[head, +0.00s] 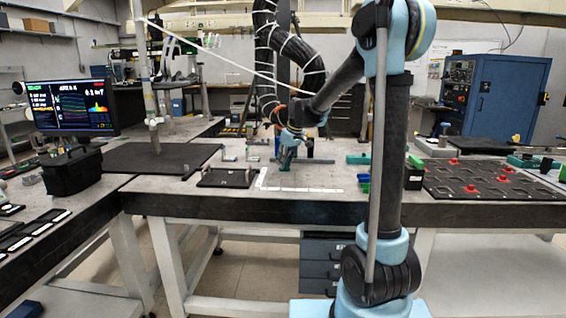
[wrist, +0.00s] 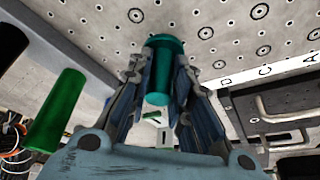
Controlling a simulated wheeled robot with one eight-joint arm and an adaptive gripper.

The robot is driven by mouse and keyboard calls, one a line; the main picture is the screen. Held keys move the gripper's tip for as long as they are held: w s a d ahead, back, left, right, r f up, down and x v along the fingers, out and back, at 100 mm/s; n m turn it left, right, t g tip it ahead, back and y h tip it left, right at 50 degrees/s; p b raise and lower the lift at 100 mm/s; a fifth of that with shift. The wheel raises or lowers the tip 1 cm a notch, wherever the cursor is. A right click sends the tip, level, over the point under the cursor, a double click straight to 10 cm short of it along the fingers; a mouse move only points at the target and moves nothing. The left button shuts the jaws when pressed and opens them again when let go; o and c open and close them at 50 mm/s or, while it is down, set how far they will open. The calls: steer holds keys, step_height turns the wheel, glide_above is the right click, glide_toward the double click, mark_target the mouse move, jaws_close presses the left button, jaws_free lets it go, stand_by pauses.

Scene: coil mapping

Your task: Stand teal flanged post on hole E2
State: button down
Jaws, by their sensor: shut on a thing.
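The teal flanged post (wrist: 158,95) is between the two fingers of my gripper (wrist: 160,85) in the wrist view. Its wide flange (wrist: 166,41) faces away from the palm, toward a light plate with holes (wrist: 215,30). The fingers are shut on its stem. In the head view my gripper (head: 287,150) is over the middle of the bench, with the teal post (head: 286,161) below it, small and partly hidden. Several holes have dark rings, and some markings show near the plate's edge, but I cannot pick out E2. I cannot tell whether the flange touches the plate.
A green cylinder (wrist: 57,108) is at left in the wrist view. White L-shaped strips (head: 305,189) lie at the bench front. A black tray with handles (head: 226,178) stands left of them. A black board with red knobs (head: 490,181) is at right.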

steer(key=c, duration=1.4)
jaws_free()
steer(key=shift+o, duration=0.2)
steer(key=v, duration=1.2)
steer(key=s+d+f+m, duration=0.1)
steer(key=s+d+f, duration=0.1)
steer(key=s+d, duration=0.2)
steer(key=s+d+f+m+h, duration=0.1)
steer(key=s+d+f, duration=0.2)
steer(key=s, duration=0.6)
steer(key=s+d+f+m, duration=0.2)
steer(key=s+d, duration=0.4)
steer(key=s, duration=0.1)
steer(key=shift+d+f+h, duration=0.15)
steer(key=shift+f+h, duration=0.05)
steer(key=shift+h, duration=0.1)
steer(key=s+d+f+m, duration=0.2)
steer(key=s+d+f, duration=0.1)
steer(key=s+f, duration=0.4)
steer(key=s+d+f+m+g+h, duration=0.1)
steer(key=s+d+f+m, duration=0.1)
steer(key=s+d+f, duration=0.2)
steer(key=s+f, duration=0.3)
steer(key=s, duration=0.3)
steer(key=shift+s, duration=0.2)
